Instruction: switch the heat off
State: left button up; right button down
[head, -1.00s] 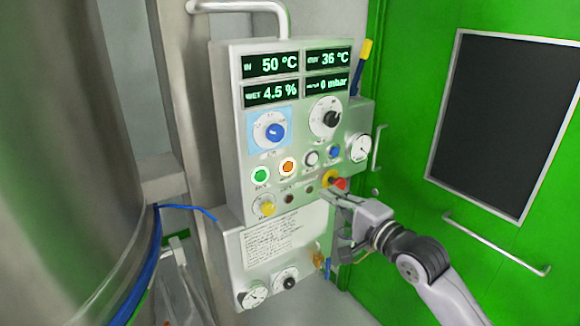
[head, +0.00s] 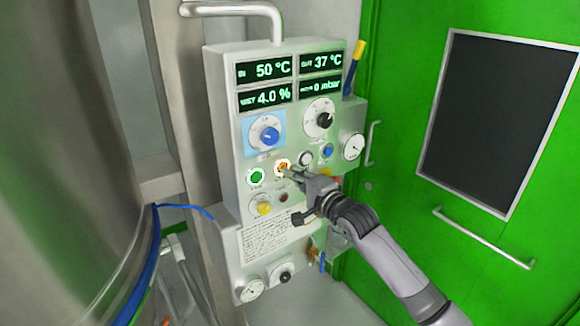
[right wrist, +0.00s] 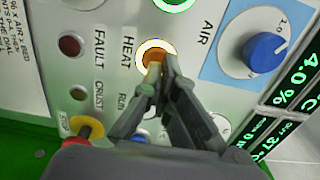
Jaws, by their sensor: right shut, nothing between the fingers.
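The orange heat button (head: 282,167) is on the control panel (head: 222,130), with a bright ring around it. In the right wrist view the orange button (right wrist: 155,54) is beside the word HEAT, its ring lit. My right gripper (head: 290,171) is shut and empty, its fingertips at the button's face. In the right wrist view the tips of the right gripper (right wrist: 153,72) overlap the button's lower edge; they look touching or very close. The displays read 50 °C, 37 °C, 4.0 % and 0 mbar. My left gripper is not in view.
A lit green button (head: 256,176) is left of the orange one. A blue-knobbed AIR dial (head: 269,136) is above. A red-and-yellow stop button (right wrist: 85,128) is near my wrist. A steel vessel (head: 70,150) stands left, a green door (head: 400,120) right.

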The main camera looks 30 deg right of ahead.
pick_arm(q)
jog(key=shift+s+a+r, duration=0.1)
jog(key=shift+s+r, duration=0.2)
pick_arm(e)
jog(key=shift+w+a, duration=0.1)
jog(key=shift+w, duration=0.6)
